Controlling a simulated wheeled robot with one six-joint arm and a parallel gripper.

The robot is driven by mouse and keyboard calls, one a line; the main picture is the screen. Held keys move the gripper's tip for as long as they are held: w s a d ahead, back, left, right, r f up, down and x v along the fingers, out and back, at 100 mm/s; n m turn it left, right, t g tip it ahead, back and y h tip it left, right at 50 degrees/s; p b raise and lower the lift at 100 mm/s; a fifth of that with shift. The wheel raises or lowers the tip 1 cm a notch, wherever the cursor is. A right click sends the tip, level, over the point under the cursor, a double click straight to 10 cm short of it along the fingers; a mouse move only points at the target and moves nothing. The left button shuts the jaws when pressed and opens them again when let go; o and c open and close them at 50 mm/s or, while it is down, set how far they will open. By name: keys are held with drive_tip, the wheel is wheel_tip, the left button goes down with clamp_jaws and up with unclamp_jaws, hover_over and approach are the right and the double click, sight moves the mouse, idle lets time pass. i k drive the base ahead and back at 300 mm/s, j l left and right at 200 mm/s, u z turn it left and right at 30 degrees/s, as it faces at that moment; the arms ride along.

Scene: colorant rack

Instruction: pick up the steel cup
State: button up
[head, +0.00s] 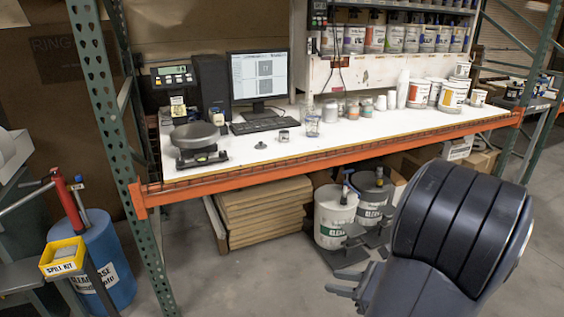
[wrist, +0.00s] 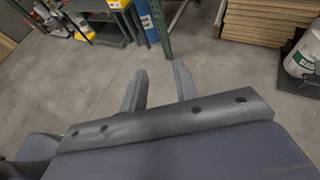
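A small steel cup (head: 283,136) stands upright on the white bench top, in front of the keyboard and left of a clear container (head: 313,127) in the head view. My gripper (head: 350,284) is low in front of the bench, below the bench top and well away from the cup. In the wrist view my gripper (wrist: 159,80) has its two fingers apart, with only bare floor between them. The cup does not show in the wrist view.
The bench top (head: 262,153) has an orange front beam (head: 330,159) and a green upright (head: 116,130) at its left. A scale (head: 196,140), keyboard (head: 257,126) and monitor (head: 259,76) stand near the cup. Pails (head: 334,216) stand below. The floor before the bench is partly clear.

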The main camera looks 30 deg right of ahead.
sight(284, 135)
drive_tip(key=i+l+u, duration=0.15)
drive_tip(key=i+l, duration=2.25)
